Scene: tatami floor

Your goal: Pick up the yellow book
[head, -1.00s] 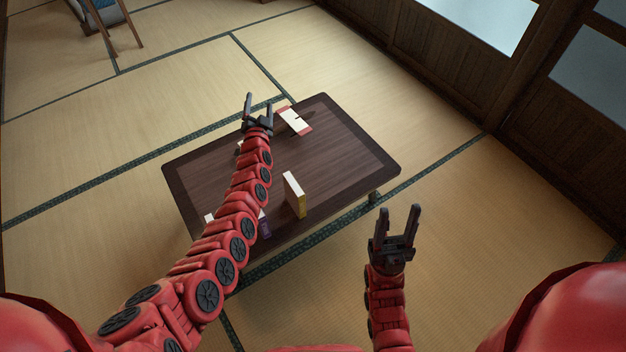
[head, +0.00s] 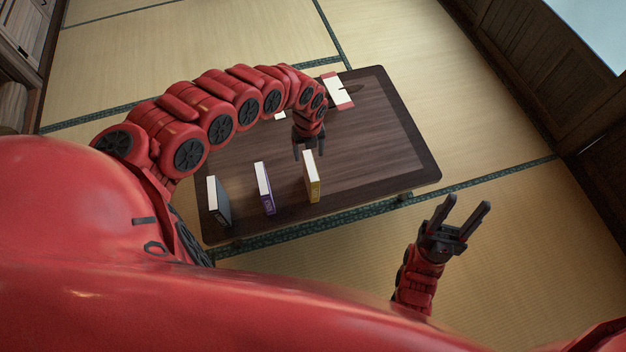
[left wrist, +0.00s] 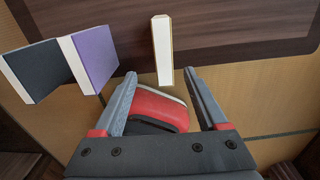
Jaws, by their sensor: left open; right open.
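The yellow book (head: 313,183) stands upright near the table's front edge in the head view, its white page side facing up. It also shows in the left wrist view (left wrist: 162,50), ahead of and between the two fingers. My left gripper (head: 308,153) is open just behind the book in the head view, its fingers pointing down toward it; I cannot tell that they touch it. In the left wrist view the open fingers (left wrist: 160,95) have the book's near end close to the gap. My right gripper (head: 467,217) is open and empty, off the table's front right side.
A purple book (head: 265,190) and a dark grey book (head: 218,202) stand upright left of the yellow one on the dark table (head: 385,150). A red and white book (head: 338,92) lies at the back. The table's right part is clear.

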